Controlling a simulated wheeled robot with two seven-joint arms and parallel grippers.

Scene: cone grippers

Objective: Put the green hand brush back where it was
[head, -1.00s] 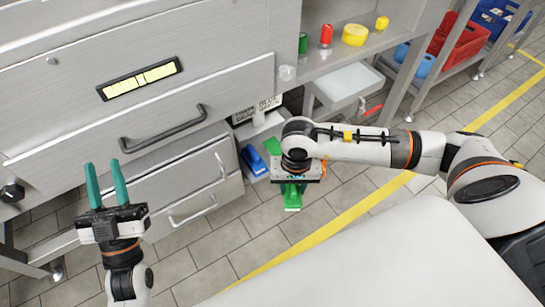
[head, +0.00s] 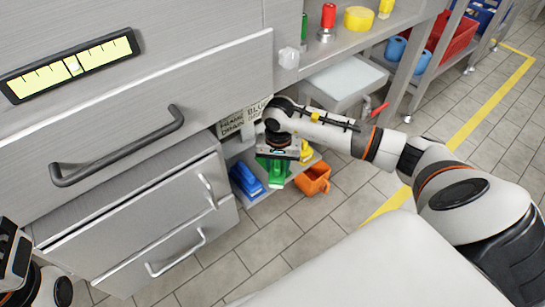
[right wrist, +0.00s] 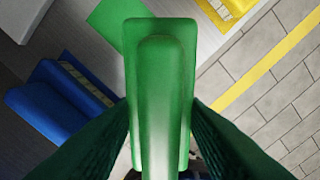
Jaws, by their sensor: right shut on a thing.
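My right gripper (head: 276,160) is shut on the green hand brush (head: 277,175), which hangs below it at the low shelf (head: 262,199). In the right wrist view the brush (right wrist: 160,80) sits between the two dark green fingers (right wrist: 160,125). Its far end overlaps a flat green patch (right wrist: 112,22) on the shelf. A blue brush (head: 247,180) lies just left of it. Whether the green brush touches the shelf I cannot tell. Of my left arm only parts show at the lower left edge, with a small teal piece (head: 63,292); its jaws cannot be made out.
A yellow object (head: 306,151) lies right of the green brush, and an orange container (head: 314,180) is at the shelf's right end. Steel drawers (head: 150,215) stand at the left. A white basin (head: 347,78) is behind. The tiled floor in front is clear.

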